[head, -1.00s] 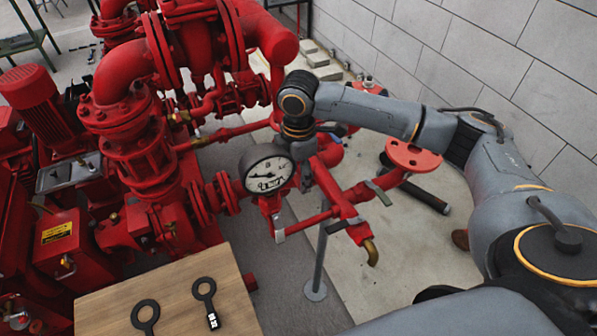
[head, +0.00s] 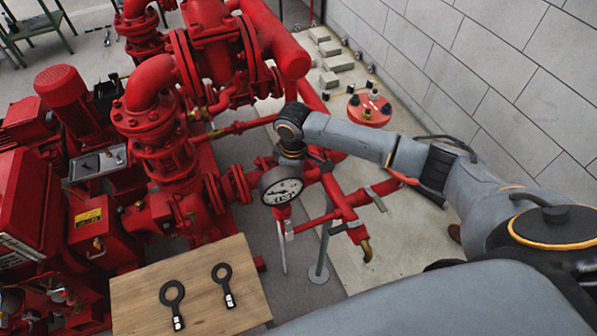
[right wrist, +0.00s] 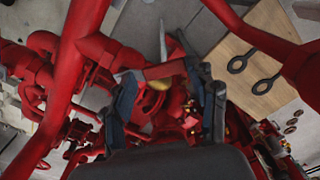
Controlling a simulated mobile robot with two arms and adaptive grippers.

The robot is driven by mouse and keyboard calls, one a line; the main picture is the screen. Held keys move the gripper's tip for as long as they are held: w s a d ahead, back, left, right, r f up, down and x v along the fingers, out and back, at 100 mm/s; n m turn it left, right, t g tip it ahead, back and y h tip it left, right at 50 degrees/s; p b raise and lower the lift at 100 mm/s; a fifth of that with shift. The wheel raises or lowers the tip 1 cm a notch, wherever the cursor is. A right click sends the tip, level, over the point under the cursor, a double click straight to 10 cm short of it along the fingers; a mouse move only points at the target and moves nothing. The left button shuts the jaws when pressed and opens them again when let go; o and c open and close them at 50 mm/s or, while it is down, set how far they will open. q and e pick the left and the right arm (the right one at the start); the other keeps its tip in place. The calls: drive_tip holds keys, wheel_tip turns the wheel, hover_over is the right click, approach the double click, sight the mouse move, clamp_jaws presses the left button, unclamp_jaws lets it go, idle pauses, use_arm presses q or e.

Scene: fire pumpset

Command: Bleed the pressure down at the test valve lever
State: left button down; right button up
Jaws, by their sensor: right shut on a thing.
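The pressure gauge (head: 282,186), round with a white dial, faces me in the head view; I cannot read its needle. My right arm reaches in from the right, and its gripper is hidden behind and below the wrist beside the gauge. In the right wrist view my right gripper (right wrist: 165,78) has its fingers on both sides of a short red piece (right wrist: 165,71), which seems to be the test valve lever, and is shut on it. A thin grey bar (head: 282,250) hangs below the gauge. A brass outlet (head: 366,250) ends the red branch pipe. My left gripper is out of view.
A grey lever (head: 375,198) sits on the branch pipe, and a grey stand (head: 322,252) stands below it. Red pumps fill the left; a block wall (head: 480,70) bounds the right.

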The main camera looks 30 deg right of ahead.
drive_tip(key=shift+w+a+f+m+p, duration=0.15)
drive_tip(key=shift+a+m+p, duration=0.2)
drive_tip(key=shift+m+p, duration=0.4)
drive_tip(key=o, duration=1.7)
drive_tip(key=shift+w, duration=0.1)
drive_tip(key=shift+r, duration=0.3)
wheel_tip(320, 180, up, 12)
drive_tip(key=shift+f, duration=0.25)
